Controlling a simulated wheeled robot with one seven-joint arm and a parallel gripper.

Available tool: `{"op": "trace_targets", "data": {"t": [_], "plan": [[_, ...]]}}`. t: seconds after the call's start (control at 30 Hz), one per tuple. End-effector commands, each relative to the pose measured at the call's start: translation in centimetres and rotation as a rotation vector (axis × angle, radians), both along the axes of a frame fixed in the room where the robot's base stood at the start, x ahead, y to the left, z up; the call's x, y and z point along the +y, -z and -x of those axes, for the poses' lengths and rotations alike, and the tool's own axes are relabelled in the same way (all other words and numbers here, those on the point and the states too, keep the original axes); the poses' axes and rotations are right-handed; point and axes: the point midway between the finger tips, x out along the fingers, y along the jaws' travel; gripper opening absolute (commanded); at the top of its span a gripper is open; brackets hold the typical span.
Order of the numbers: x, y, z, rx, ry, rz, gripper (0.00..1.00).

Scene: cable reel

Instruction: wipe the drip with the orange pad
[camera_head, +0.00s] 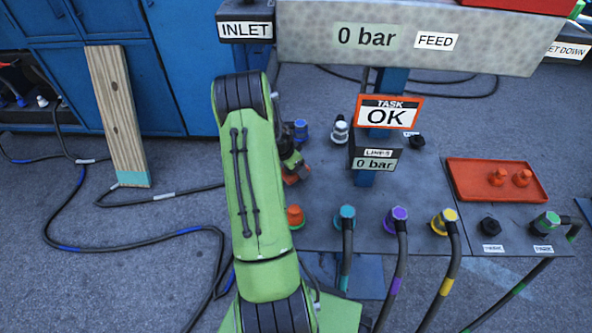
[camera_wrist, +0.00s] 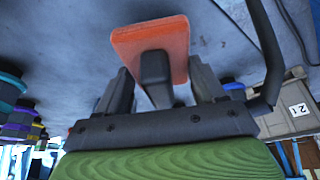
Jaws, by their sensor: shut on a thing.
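The orange pad (camera_wrist: 150,46) is a flat block with a dark handle, seen in the wrist view. My gripper (camera_wrist: 160,88) is shut on that handle. In the head view my gripper (camera_head: 291,165) is low behind my green arm, left of the LINE-5 post, and only a bit of the orange pad (camera_head: 298,174) shows. Whether the pad touches the surface I cannot tell. A faint pale, wet-looking patch (camera_head: 497,268) lies on the floor at the right, below the black cap; I cannot tell for sure that it is the drip.
Teal, purple and yellow hose couplings (camera_head: 398,219) stand in a row at the plate's front. A red tray (camera_head: 497,180) with two orange caps lies at the right. A post with a "TASK OK" sign (camera_head: 389,111) rises behind. A wooden plank (camera_head: 118,115) leans at the left. Hoses cross the floor.

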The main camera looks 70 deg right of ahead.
Motion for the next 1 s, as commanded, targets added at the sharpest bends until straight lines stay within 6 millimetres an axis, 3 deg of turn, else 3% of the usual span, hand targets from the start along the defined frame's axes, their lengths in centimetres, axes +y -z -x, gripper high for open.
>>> {"op": "trace_targets", "data": {"t": [0.6, 1.0], "plan": [[0.0, -5.4, -0.8, 0.003, -0.016, -0.005, 0.4], [0.0, -5.6, -0.9, 0.003, -0.018, -0.005, 0.4]]}}
